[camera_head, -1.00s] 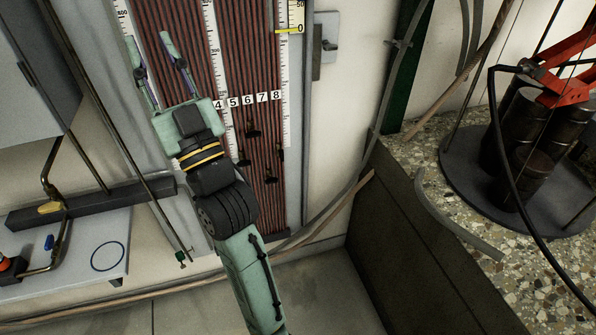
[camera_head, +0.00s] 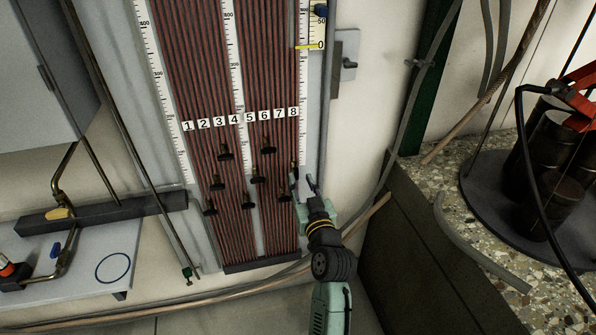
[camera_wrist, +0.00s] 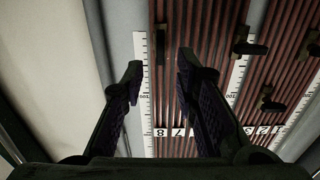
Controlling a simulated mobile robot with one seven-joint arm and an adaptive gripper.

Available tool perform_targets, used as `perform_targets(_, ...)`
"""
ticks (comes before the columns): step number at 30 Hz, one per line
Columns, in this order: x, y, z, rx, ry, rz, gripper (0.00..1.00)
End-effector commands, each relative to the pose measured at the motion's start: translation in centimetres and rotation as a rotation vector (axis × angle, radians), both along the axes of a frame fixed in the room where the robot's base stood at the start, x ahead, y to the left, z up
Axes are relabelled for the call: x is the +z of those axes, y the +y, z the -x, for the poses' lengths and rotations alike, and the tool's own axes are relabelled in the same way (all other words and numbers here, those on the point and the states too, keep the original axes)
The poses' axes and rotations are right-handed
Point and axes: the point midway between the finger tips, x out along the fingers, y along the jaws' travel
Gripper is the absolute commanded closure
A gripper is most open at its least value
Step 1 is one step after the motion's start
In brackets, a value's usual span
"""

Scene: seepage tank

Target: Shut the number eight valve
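The number eight label (camera_head: 293,112) is at the right end of the row of numbers on the tube board. In the wrist view, the number eight valve (camera_wrist: 160,44) is a small dark handle lying lengthwise along its tube, in line with the upside-down 8. In the head view it is small and partly hidden by my gripper. My gripper (camera_head: 301,180) is at the board's lower right, by the number eight column. It is open; in the wrist view its fingers (camera_wrist: 160,72) are spread, with the valve appearing between and just beyond the tips. Contact cannot be told.
Several other black valve handles (camera_head: 257,180) stick out crosswise from the tubes to the left, at staggered heights. A grey pipe runs down the board's right side. A terrazzo ledge (camera_head: 440,190) with dark cylinders is at right.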

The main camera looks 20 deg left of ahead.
Motion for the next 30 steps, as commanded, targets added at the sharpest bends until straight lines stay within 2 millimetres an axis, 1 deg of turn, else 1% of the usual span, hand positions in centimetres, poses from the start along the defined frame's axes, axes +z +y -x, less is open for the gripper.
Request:
perform_targets(1,0.3,0.6,-0.8,0.001,0.0,-0.001,0.72)
perform_targets(3,0.2,1.2,-1.7,0.001,0.0,-0.002,0.72)
perform_targets(9,0.1,2.2,-3.2,0.0,-0.001,-0.001,0.72)
perform_targets(19,0.0,2.4,-3.5,-0.001,-0.001,0.0,0.72)
perform_targets(30,0.0,2.4,-3.5,-0.001,-0.001,-0.001,0.97)
